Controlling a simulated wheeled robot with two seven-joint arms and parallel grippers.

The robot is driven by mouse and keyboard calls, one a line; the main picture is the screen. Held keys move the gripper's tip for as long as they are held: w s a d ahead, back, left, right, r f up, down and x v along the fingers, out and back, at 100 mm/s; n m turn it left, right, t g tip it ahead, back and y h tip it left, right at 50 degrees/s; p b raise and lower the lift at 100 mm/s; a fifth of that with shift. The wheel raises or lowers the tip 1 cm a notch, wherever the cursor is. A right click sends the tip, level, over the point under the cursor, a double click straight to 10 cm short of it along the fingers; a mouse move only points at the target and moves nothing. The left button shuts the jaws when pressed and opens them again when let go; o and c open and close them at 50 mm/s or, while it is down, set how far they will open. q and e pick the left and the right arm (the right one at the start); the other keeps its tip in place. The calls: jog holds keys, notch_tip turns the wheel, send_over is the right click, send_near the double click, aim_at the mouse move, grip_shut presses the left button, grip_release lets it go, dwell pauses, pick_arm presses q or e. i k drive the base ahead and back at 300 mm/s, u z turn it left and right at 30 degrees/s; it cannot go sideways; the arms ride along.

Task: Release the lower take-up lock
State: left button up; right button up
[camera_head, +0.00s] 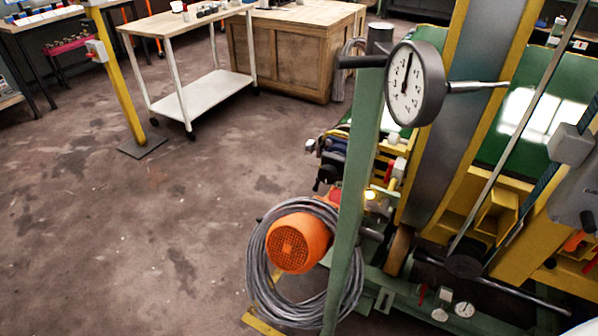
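The green and yellow machine (350,190) fills the right side of the head view. I cannot tell which of its parts is the lower take-up lock. A small red lever (422,294) stands low on the green base, near two small round gauges (464,310). An orange-red handle (574,241) shows at the right edge, below a grey rounded part (578,200) that the frame cuts off. Neither of my grippers can be made out in this view.
A large dial gauge (414,84) sits high on the green post. An orange motor (299,243) with coiled grey cable (258,285) stands at the machine's foot. A white-shelved cart (200,100), wooden cabinet (290,55) and yellow post (122,90) stand behind. The left floor is clear.

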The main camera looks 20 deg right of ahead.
aim_at(315, 189)
jog(key=u, duration=0.9)
jog(key=k, duration=1.2)
jog(key=u, duration=0.85)
jog(key=i, duration=1.05)
jog(key=z, duration=0.7)
jog(key=i, duration=2.35)
jog(key=z, duration=0.8)
jog(key=i, duration=2.7)
jog(key=z, duration=1.7)
jog(key=i, duration=1.3)
jog(key=z, duration=2.2)
jog(key=i, duration=1.35)
jog(key=z, duration=0.6)
